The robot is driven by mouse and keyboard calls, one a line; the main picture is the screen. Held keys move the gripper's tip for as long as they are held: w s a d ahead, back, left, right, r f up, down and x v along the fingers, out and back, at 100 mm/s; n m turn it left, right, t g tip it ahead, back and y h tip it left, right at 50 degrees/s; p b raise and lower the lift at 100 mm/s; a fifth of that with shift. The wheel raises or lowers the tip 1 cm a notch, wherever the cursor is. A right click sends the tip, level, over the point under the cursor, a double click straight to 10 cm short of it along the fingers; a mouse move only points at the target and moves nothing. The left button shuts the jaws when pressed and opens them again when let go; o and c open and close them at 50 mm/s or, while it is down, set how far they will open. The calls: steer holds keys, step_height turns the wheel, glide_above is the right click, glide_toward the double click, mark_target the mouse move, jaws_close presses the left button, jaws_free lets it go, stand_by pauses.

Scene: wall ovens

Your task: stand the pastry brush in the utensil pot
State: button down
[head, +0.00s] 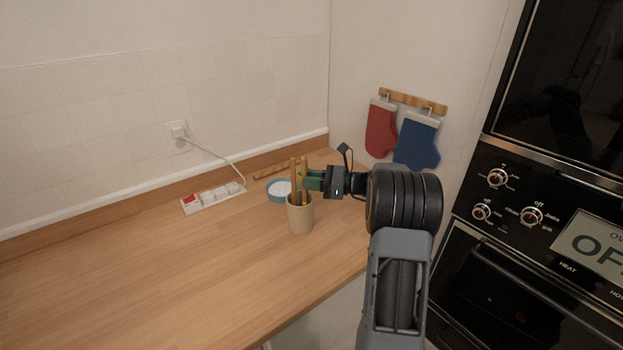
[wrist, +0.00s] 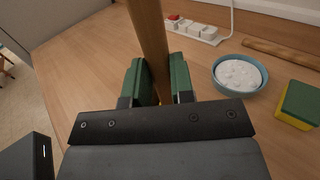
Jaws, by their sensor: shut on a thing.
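The tan utensil pot (head: 299,216) stands upright on the wooden counter in the head view. My gripper (head: 309,181) has green fingers and is just above the pot's rim, at its right side. In the wrist view my gripper (wrist: 158,82) is shut on the wooden handle of the pastry brush (wrist: 148,32), which looks near upright. In the head view two wooden handles rise at the pot, and the one nearer my fingers appears to be the brush (head: 304,168). The brush's lower end is hidden, so I cannot tell how far inside the pot it is.
A blue bowl of white stuff (wrist: 240,75) and a green and yellow sponge (wrist: 298,105) lie close by. A wooden rod (head: 271,172) lies behind. A power strip (head: 213,197) is at the left. Ovens (head: 545,215) stand at the right. The counter's left is clear.

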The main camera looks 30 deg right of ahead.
steer(key=shift+f, duration=0.15)
steer(key=c, duration=0.9)
jaws_free()
steer(key=b+v, duration=0.1)
steer(key=v, duration=1.3)
steer(key=shift+b, duration=0.35)
steer(key=shift+a, duration=0.1)
